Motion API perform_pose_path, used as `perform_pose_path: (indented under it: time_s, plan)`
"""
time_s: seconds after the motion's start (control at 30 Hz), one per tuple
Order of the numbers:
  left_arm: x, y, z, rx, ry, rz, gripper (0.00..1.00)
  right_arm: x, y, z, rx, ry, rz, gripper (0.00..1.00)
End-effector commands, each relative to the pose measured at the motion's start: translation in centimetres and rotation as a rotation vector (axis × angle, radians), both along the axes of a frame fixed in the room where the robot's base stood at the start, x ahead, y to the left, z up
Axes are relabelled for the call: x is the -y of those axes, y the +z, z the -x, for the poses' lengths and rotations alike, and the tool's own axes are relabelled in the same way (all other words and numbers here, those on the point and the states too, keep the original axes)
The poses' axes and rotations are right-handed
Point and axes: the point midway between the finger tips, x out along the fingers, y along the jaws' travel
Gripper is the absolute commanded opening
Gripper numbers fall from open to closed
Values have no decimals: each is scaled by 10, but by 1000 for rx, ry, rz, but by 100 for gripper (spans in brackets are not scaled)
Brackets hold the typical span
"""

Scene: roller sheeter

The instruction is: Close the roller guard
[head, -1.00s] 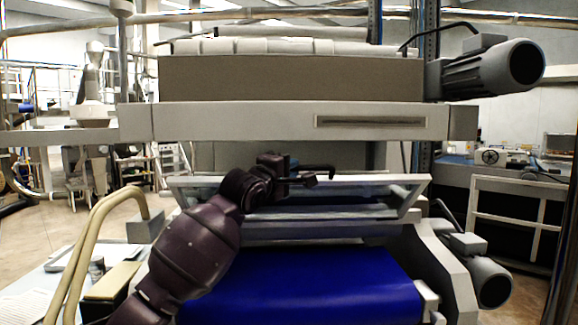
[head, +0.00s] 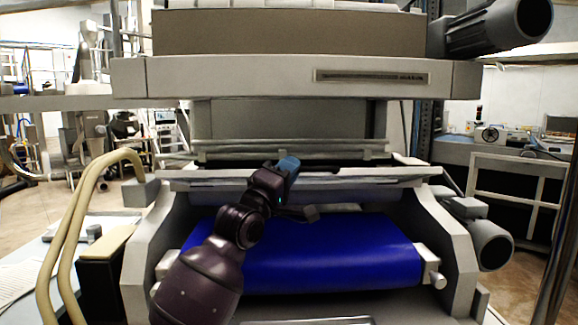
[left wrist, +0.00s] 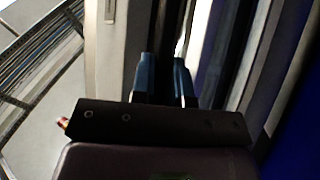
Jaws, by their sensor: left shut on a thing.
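The roller guard (head: 370,182) is a pale grey framed panel spanning the machine's width above the blue belt (head: 330,255). It shows nearly edge-on in the head view, lying close to level. My left gripper (head: 288,165) is at the guard's top edge, a little left of its middle, with its blue fingers pointing away. It is shut on the guard's edge. In the left wrist view the two blue fingers (left wrist: 164,75) stand close together beside pale and dark long bars; the exact contact is hard to see. My right gripper is not in view.
A large grey beam (head: 250,78) of the machine crosses above my gripper. Grey side walls (head: 145,240) flank the belt. A bent beige rail (head: 70,220) stands at the left. A motor (head: 490,245) sticks out at the right.

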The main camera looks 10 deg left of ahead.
Motion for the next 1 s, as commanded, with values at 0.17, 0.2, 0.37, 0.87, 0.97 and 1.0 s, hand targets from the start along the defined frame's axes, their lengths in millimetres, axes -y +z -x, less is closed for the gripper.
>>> perform_pose_path:
  time_s: [0.17,0.2,0.37,0.87,0.97,1.0]
  plan:
    - [0,-8,2,24,0,-6,0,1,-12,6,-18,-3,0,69]
    - [1,-8,3,27,0,-6,0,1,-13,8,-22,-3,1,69]
    - [1,-8,3,31,0,-7,0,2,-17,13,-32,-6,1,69]
    - [1,-7,3,32,-1,-6,25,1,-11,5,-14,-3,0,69]
    - [1,-7,3,32,-1,-6,25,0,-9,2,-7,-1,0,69]
    - [1,-7,3,32,-1,-6,25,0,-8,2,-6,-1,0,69]
